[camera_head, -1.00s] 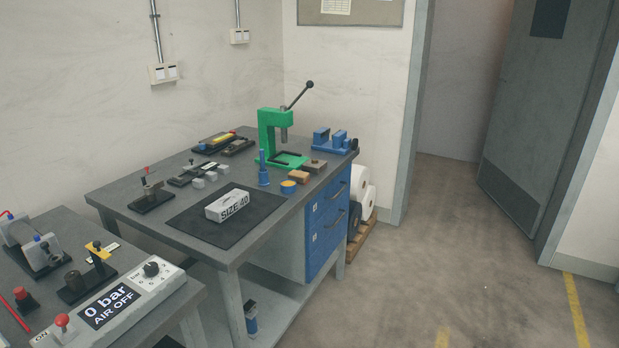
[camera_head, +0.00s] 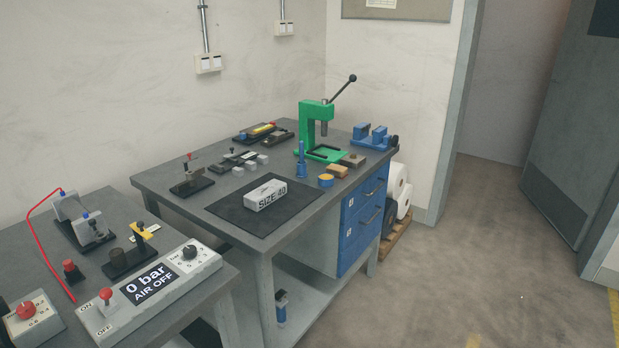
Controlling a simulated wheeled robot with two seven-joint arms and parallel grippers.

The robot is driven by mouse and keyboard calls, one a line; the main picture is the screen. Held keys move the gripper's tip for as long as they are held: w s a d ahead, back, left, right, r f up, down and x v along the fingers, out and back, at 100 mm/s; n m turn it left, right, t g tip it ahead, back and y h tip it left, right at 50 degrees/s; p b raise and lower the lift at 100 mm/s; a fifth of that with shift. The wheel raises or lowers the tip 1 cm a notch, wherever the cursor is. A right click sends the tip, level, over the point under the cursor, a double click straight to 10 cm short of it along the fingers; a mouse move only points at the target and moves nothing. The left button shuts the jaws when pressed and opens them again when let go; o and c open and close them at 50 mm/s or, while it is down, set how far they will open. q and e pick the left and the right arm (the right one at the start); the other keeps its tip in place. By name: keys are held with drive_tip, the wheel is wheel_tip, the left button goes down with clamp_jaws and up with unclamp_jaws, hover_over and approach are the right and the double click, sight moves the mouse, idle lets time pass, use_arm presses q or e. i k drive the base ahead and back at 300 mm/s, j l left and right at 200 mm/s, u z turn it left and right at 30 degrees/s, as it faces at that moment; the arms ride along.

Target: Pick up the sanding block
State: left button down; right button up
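A small tan-orange block (camera_head: 337,171), which looks like the sanding block, lies near the right edge of the far workbench (camera_head: 228,182). It sits just behind a yellow-topped blue round tin (camera_head: 326,181) and in front of a grey-brown block (camera_head: 353,160). It is small in the picture, so I cannot make out its surface. Neither of my grippers shows in the head view.
A green lever press (camera_head: 311,128) stands behind the block, with a blue fixture (camera_head: 372,136) to its right. A box marked SIZE 40 (camera_head: 266,195) lies on a black mat (camera_head: 233,213). A control box (camera_head: 150,285) is on the near bench. Floor at right is clear.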

sight(340, 172)
drive_tip(key=i+l, duration=0.8)
drive_tip(key=i, duration=0.2)
drive_tip(key=u, duration=1.2)
